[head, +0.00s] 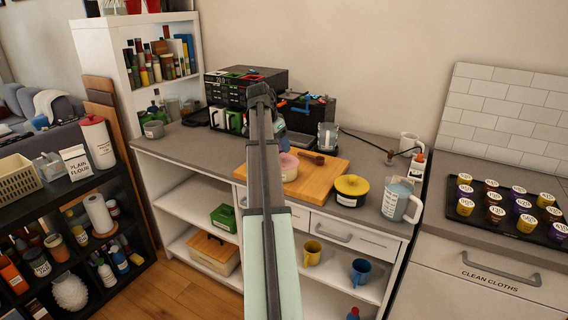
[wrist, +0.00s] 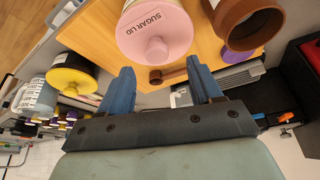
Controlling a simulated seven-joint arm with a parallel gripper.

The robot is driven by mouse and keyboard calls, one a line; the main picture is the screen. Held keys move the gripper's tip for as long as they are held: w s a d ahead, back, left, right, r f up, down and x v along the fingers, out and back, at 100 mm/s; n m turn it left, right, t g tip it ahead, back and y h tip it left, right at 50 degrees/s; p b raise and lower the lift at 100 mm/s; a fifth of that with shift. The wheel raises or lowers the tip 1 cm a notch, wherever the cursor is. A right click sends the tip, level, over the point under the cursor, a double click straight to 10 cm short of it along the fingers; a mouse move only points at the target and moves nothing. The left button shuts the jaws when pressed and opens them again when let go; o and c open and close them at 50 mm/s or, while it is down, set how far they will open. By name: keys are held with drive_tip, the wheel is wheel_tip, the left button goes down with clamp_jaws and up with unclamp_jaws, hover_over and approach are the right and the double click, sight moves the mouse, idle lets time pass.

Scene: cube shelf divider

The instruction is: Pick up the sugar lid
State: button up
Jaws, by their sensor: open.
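The sugar lid (wrist: 157,30) is a round pink lid with a central knob and the words SUGAR LID. In the wrist view it is at the top middle, and it seems to sit on a pale canister. In the head view the pink lid (head: 288,163) shows over the wooden board, partly hidden by my arm. My gripper (wrist: 160,64) is open and empty, with its two blue fingers spread apart. In the wrist view the lid's knob lies just beyond the fingertips, roughly centred between them; I see no contact. The fingers are not clearly visible in the head view.
A wooden board (head: 318,176) lies under the lid's canister. A measuring jug (head: 400,200) stands right. A black organiser (head: 240,88) stands behind.

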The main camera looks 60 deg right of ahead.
sight(283, 154)
drive_tip(key=shift+a+x, duration=0.15)
drive_tip(key=shift+x, duration=1.15)
drive_tip(key=shift+a+x, duration=0.15)
drive_tip(key=shift+x, duration=1.15)
drive_tip(key=shift+s+f, duration=0.1)
drive_tip(key=c, duration=1.1)
wheel_tip(283, 154, up, 10)
drive_tip(key=shift+r, duration=0.1)
